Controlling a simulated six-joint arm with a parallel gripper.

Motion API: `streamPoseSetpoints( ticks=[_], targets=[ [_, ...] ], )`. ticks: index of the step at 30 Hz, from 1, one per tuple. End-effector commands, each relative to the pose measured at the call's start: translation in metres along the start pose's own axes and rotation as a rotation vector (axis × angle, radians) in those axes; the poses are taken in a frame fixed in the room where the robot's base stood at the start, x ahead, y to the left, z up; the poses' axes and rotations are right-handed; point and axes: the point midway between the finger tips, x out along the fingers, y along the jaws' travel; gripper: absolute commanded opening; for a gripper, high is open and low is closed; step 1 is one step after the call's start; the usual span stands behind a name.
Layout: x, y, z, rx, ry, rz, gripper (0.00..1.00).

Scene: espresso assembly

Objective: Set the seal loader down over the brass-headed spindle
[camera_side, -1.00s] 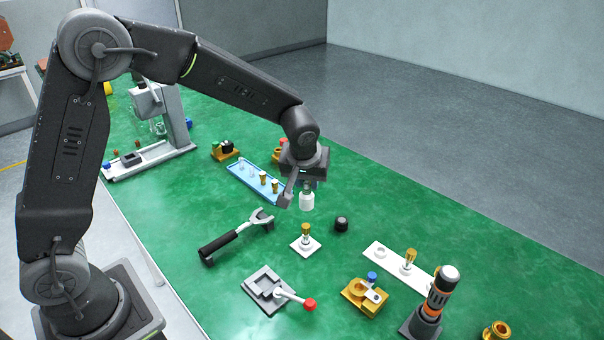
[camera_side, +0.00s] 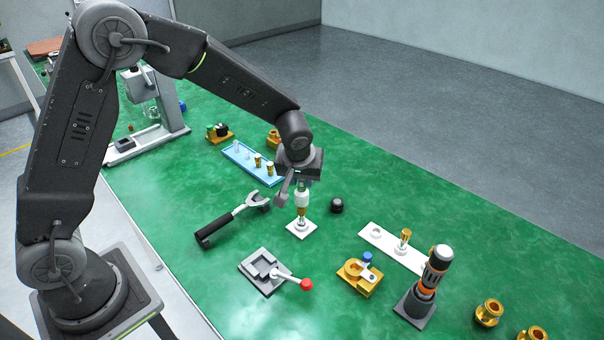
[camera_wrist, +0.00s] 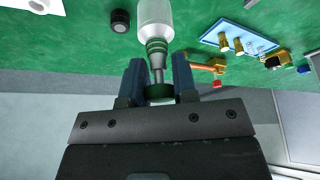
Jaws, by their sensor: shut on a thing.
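My gripper (camera_side: 300,184) is shut on the seal loader (camera_side: 302,198), a pale cylinder with a ribbed green and grey neck. In the wrist view the loader's pale body (camera_wrist: 156,14) points away between the two blue-grey fingers (camera_wrist: 159,72). The loader is roughly upright in the side view. The brass-headed spindle (camera_side: 301,212) stands on a white square base directly below it. The loader's lower end meets the brass head in the picture; I cannot tell whether they touch or how much is covered. The spindle is not clearly seen in the wrist view.
A black knob (camera_side: 336,206) lies just right of the spindle. A portafilter (camera_side: 232,220) lies to the left. A grey block with a red-knobbed lever (camera_side: 268,272) and a brass fixture (camera_side: 359,275) are in front. A white strip (camera_side: 380,240) holds another brass-headed piece. A blue tray (camera_side: 250,163) is behind.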

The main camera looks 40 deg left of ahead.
Motion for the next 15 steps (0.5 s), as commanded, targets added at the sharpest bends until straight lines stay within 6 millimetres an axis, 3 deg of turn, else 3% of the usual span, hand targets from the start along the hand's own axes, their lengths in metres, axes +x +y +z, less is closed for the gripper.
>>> streamPoseSetpoints(
  ticks=[3, 15],
  targets=[
    [-0.0003, 0.0001, -0.0003, 0.0, 0.001, 0.0, 0.0],
    [-0.0003, 0.0, -0.0004, 0.0, 0.001, 0.0, 0.0]
  ],
)
